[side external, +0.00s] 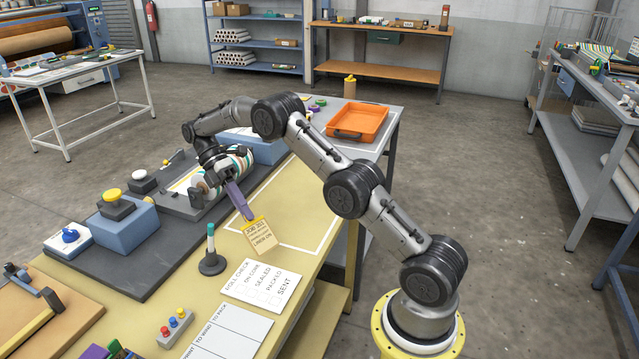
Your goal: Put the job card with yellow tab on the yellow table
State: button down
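The job card with yellow tab (259,235) is a small cream card with printed text, "JOB 351" at its top. My gripper (249,215) points down with purple fingers closed together on the card's top edge. The card hangs tilted from the fingertips, in front of the yellow table's (291,214) pale yellow top, near the white outlined rectangle. Whether its lower edge touches the table cannot be told from this view.
A striped roll (237,160) lies behind my gripper. An orange tray (358,122) sits at the table's far end. A pen stand (211,262) and a checklist sheet (262,287) lie in front of the card. A blue button box (123,227) stands left. The outlined area's right part is clear.

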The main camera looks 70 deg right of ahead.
jog(key=s+d+n+t+h, duration=0.25)
jog(key=d+n+h, duration=0.7)
jog(key=d, duration=0.65)
jog(key=s+d+n+t+h, duration=0.1)
jog(key=d+n+t+h, duration=0.3)
jog(key=d+n+h, duration=0.9)
jog(key=shift+w+d+f+m+y, duration=0.1)
jog(key=shift+d+f+m+y, duration=0.35)
jog(key=shift+f+y, duration=0.75)
jog(key=shift+w+d+f+m+y, duration=0.1)
jog(key=shift+d+f+m+y, duration=0.45)
jog(key=shift+f, duration=1.25)
jog(key=shift+w+d+f+m+y, duration=0.1)
jog(key=shift+d+f+m+y, duration=0.2)
jog(key=shift+f+y, duration=0.95)
jog(key=shift+f+h, duration=0.25)
jog(key=c, duration=1.2)
grip_release()
jog(key=shift+c, duration=0.2)
jog(key=shift+v, duration=4)
